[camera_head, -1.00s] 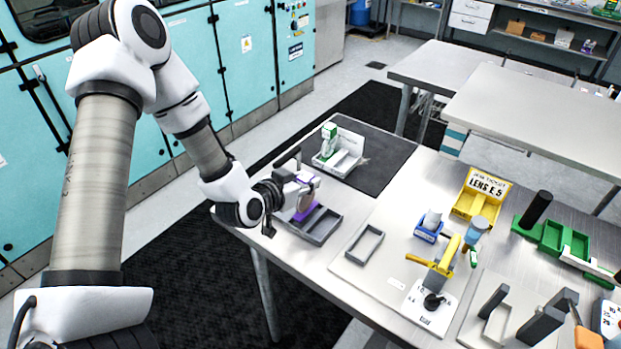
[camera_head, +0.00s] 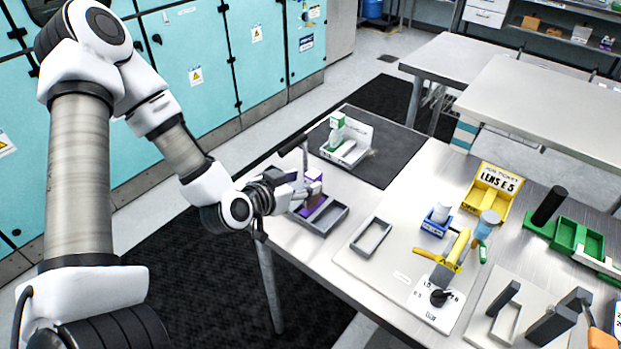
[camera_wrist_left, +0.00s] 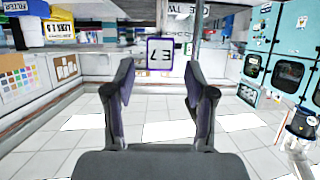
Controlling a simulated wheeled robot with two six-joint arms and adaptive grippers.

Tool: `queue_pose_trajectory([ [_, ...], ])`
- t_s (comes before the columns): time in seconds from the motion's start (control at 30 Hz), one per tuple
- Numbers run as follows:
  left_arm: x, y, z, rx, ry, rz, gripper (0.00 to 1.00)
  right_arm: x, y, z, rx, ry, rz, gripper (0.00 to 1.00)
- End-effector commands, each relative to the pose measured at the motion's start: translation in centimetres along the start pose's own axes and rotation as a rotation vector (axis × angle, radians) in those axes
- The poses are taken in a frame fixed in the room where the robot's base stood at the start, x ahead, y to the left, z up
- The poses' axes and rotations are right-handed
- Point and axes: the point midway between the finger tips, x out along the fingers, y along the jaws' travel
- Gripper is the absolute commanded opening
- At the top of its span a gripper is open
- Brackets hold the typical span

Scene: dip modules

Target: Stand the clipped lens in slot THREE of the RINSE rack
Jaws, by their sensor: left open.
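My left gripper (camera_head: 299,188) is open beside the grey tray with purple parts at the table's left edge. In the left wrist view its two fingers (camera_wrist_left: 160,100) stand apart with nothing between their tips. A purple-framed tag (camera_wrist_left: 159,53) with dark characters, on a thin grey upright, shows just beyond the tips. In the head view a small purple piece (camera_head: 314,174) shows at the fingertips, partly hidden by the gripper. I cannot make out the lens itself. I cannot read a RINSE label; a green three-part rack (camera_head: 566,234) stands at the right. My right gripper is not in view.
An empty grey frame (camera_head: 371,236), a blue box (camera_head: 436,222) and a yellow lever fixture (camera_head: 446,272) stand on the table.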

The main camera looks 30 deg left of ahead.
Motion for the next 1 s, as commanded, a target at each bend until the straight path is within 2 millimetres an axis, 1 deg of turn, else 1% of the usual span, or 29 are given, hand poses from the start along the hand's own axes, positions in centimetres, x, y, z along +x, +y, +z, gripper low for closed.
queue_pose_trajectory([
  [0.03,-1.1,0.1,-0.3,-0.009,0.001,0.001,0.55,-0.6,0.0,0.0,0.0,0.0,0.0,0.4],
  [0.07,-1.6,0.1,-0.9,-0.002,-0.005,0.001,0.55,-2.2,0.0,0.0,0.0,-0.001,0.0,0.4],
  [0.1,-2.0,0.0,-1.0,0.0,-0.007,0.001,0.55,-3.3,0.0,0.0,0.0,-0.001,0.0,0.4],
  [0.27,-4.0,0.1,-1.1,-0.001,-0.008,0.001,0.55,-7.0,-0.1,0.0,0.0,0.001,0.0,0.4],
  [0.4,-6.0,0.0,-1.0,-0.002,-0.007,0.001,0.55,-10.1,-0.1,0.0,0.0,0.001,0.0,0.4],
  [0.5,-7.1,0.0,-0.7,0.001,-0.005,0.001,0.55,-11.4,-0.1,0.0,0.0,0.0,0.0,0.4],
  [0.6,-7.7,0.0,-0.4,0.001,-0.003,0.001,0.55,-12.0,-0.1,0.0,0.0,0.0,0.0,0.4],
  [0.67,-7.8,0.3,0.1,0.0,-0.015,0.009,0.55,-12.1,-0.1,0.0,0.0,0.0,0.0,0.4],
  [0.73,-7.5,1.4,1.6,-0.002,-0.083,0.042,0.55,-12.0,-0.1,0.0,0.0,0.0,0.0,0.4],
  [0.77,-7.3,2.2,2.7,-0.005,-0.135,0.065,0.55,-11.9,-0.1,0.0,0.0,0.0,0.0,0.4],
  [0.83,-7.4,4.5,6.3,-0.018,-0.31,0.116,0.55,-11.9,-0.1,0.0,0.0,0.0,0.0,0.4],
  [0.87,-7.7,5.5,8.2,-0.026,-0.404,0.134,0.55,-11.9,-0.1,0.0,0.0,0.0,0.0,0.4],
  [0.9,-8.4,6.8,10.8,-0.038,-0.536,0.144,0.55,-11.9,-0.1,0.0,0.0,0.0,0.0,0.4],
  [0.97,-10.2,8.3,14.4,-0.056,-0.732,0.131,0.55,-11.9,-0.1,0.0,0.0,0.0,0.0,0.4],
  [1.0,-11.5,9.1,16.5,-0.065,-0.85,0.107,0.55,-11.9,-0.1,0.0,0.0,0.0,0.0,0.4],
])
